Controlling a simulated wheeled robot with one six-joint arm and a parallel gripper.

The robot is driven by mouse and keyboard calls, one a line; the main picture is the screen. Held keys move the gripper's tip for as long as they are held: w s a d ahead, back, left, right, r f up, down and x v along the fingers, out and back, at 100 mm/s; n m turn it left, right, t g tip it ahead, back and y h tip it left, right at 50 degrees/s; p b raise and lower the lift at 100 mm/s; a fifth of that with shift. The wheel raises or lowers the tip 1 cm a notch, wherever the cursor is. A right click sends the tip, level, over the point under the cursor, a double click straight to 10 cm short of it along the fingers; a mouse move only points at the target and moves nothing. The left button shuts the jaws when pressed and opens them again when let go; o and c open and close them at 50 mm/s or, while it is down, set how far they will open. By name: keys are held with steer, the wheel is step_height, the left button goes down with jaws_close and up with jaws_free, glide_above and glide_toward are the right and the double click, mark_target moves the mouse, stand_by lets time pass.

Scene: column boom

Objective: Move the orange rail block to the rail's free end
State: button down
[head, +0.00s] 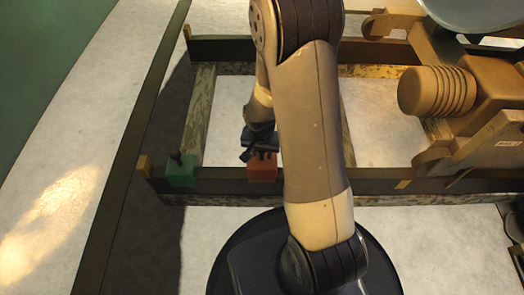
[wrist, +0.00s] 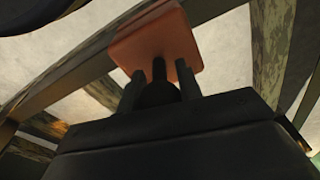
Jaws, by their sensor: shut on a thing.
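The orange rail block (head: 262,172) sits on the dark front rail (head: 225,183), left of the middle of the head view. My gripper (head: 262,153) is right above it. In the wrist view the orange block (wrist: 150,42) is at the top, and my gripper (wrist: 165,75) is shut on a dark knob or stem (wrist: 156,93) on the block. A green block (head: 182,172) with a dark knob stands on the same rail to the left, apart from the orange block. My own arm covers part of the rail to the right.
Yellow bands (head: 404,184) mark the rail at right, and a yellow end piece (head: 144,165) stands at its left end. Brown ribbed machinery (head: 437,91) stands at the right. Between the orange and green blocks the rail is clear.

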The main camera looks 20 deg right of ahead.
mark_target(262, 158)
steer(key=shift+f+b, duration=1.8)
steer(key=shift+f, duration=0.1)
stand_by(0.6)
stand_by(0.3)
steer(key=c, duration=0.9)
jaws_free()
steer(key=shift+f, duration=0.1)
steer(key=r+p, duration=0.1)
steer(key=r, duration=0.2)
steer(key=r+p, duration=0.2)
steer(key=r, duration=0.2)
steer(key=s+r+p, duration=0.1)
steer(key=r+p, duration=0.1)
steer(key=r, duration=0.2)
steer(key=shift+a, duration=0.3)
steer(key=shift+f, duration=0.15)
